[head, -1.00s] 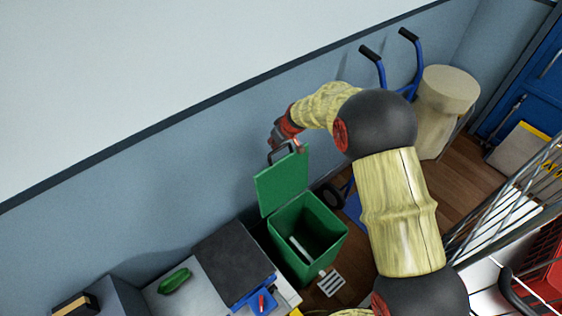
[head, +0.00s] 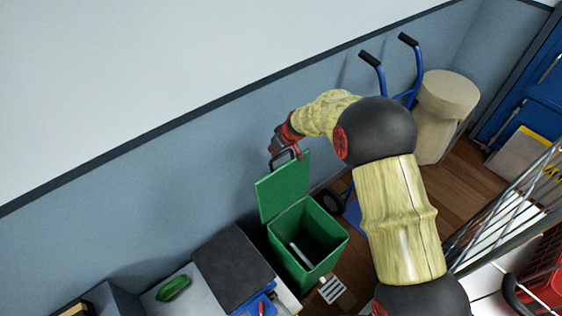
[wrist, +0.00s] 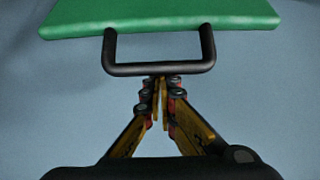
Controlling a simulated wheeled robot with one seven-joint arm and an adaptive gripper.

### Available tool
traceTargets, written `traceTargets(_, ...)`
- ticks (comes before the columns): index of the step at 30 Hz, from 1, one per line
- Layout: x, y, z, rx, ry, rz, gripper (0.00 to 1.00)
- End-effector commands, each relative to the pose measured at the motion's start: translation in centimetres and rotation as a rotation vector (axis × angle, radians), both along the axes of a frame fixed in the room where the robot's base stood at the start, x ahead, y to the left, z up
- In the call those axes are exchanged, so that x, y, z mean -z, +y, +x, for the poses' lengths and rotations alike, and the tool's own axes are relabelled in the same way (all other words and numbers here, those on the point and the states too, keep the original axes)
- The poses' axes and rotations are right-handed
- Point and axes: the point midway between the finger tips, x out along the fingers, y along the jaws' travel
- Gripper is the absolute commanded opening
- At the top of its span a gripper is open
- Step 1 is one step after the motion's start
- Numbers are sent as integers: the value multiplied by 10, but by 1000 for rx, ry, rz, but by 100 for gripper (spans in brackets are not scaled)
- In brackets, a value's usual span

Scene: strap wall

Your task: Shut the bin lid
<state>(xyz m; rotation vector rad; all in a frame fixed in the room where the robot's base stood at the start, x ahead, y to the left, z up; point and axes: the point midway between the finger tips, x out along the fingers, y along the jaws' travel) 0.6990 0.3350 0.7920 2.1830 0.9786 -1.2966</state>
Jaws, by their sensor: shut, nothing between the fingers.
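The green bin (head: 318,266) stands on the floor by the wall with its mouth open. Its green lid (head: 284,188) stands raised, hinged at the bin's wall side, with a dark handle (head: 282,156) at its upper edge. A pale bar-like object lies inside the bin. My gripper (head: 290,150) is at the lid's upper edge, by the handle. In the wrist view my gripper (wrist: 161,84) is shut and empty, its fingertips close to the middle of the handle's black bar (wrist: 160,69). I cannot tell whether they touch it. The lid (wrist: 160,16) fills the top there.
A bench with a dark mat (head: 232,262) and a green object (head: 174,288) stands left of the bin. A blue hand truck (head: 412,70) and a beige drum (head: 444,105) stand to the right. A wire cart (head: 510,215) is at far right.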

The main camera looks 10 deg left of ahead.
Motion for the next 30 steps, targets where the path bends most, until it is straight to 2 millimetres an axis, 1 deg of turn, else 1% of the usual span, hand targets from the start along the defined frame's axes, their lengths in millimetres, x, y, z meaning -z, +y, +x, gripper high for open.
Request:
traceTargets(14,0,0,0,0,-1,1,0)
traceTargets(20,3,-9,-7,0,-1,0,0)
traceTargets(30,9,-28,-24,2,1,0,0)
